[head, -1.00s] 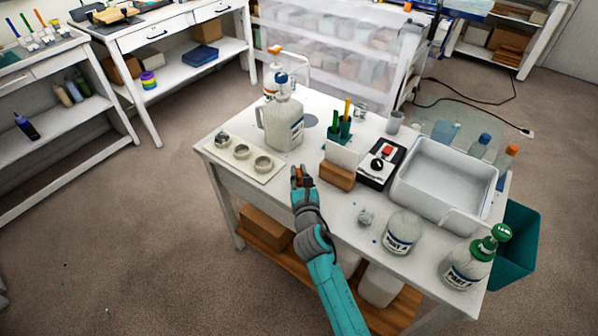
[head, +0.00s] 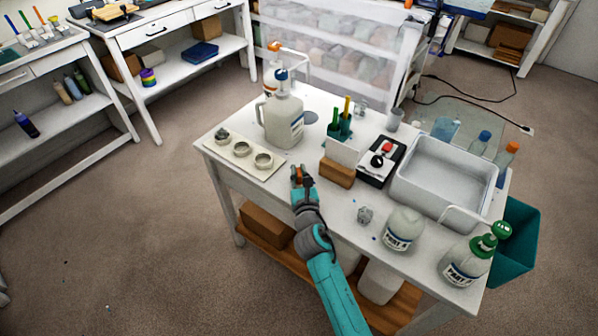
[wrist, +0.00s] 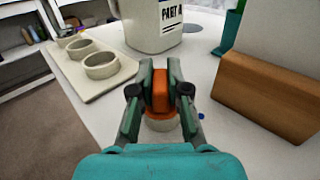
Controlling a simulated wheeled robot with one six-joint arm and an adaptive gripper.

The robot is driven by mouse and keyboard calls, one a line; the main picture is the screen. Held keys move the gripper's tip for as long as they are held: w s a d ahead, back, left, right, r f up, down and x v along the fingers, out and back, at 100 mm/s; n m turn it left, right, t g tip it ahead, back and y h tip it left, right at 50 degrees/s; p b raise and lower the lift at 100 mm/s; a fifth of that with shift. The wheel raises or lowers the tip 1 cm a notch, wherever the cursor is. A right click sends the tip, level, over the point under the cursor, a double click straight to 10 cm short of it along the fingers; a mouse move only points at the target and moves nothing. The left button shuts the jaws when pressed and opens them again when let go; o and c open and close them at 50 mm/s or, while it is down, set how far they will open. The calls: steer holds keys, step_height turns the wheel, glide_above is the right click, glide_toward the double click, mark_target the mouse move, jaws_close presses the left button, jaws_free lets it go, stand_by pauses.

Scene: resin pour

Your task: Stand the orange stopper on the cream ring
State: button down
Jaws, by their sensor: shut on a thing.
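My gripper (wrist: 160,88) is shut on the orange stopper (wrist: 160,97), which sits between its fingers in the wrist view. A pale round part shows just below the stopper; I cannot tell what it belongs to. In the head view my gripper (head: 302,178) is over the table's front edge, with a bit of orange between the fingers. Cream rings stand in a row on a pale board (head: 233,166) to its left. The nearest ring (head: 263,161) and the middle ring (head: 242,149) look empty. The far ring (head: 222,136) has a grey thing in or on it.
A large jug (head: 284,122) stands behind the board. A wooden block (head: 337,172) with a white card is close on the right, then a black device (head: 378,160) and a white tub (head: 440,185). The tabletop between board and block is mostly clear.

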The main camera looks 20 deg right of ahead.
steer(key=c, duration=1.1)
jaws_free()
steer(key=s+a, duration=0.2)
steer(key=s, duration=1)
step_height(320, 180, up, 5)
steer(key=shift+w, duration=0.1)
